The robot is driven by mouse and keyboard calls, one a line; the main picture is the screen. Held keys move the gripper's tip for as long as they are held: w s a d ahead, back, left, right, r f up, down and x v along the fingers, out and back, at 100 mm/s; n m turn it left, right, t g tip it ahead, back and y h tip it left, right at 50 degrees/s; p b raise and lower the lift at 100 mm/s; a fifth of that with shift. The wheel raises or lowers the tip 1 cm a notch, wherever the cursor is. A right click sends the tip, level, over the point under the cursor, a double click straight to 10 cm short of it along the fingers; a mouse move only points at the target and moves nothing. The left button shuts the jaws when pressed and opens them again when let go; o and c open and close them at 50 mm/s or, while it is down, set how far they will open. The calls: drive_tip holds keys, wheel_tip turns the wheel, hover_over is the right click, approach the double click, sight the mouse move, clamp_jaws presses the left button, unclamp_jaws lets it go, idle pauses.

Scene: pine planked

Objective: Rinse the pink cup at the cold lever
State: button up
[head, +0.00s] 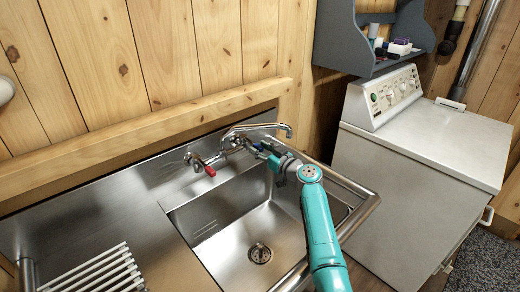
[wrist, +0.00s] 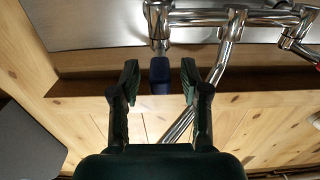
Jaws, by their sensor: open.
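My gripper (head: 264,153) is at the tap over the back of the sink. In the wrist view it is open and empty, with its fingertips (wrist: 159,82) on either side of the blue lever (wrist: 160,76); contact cannot be told. The chrome tap (wrist: 235,20) runs across the top of that view. In the head view, the tap's spout (head: 262,127) points right and the red lever (head: 210,171) is on the left; my gripper mostly hides the blue lever there. I cannot make out a pink cup in either view. No water is visible.
The steel sink basin (head: 222,240) is empty, with a drain (head: 260,253). A white rack (head: 95,272) lies on the left drainboard. A white appliance (head: 430,150) stands right. A grey wall shelf (head: 340,42) holds small items. A wooden ledge (head: 120,140) runs behind the sink.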

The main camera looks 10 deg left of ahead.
clamp_jaws()
drive_tip(key=shift+w, duration=0.1)
drive_tip(key=shift+w+d+n+g+y, duration=0.15)
drive_tip(key=shift+w+n+g+y, duration=0.15)
drive_tip(key=shift+g+y, duration=0.15)
drive_tip(key=shift+w+d+n+g+y, duration=0.2)
drive_tip(key=shift+n+g+y, duration=0.15)
drive_tip(key=shift+g, duration=0.25)
drive_tip(key=shift+w+d+n+g+y, duration=0.1)
drive_tip(key=shift+w+n+g+y, duration=0.1)
drive_tip(key=shift+n+g, duration=0.3)
unclamp_jaws()
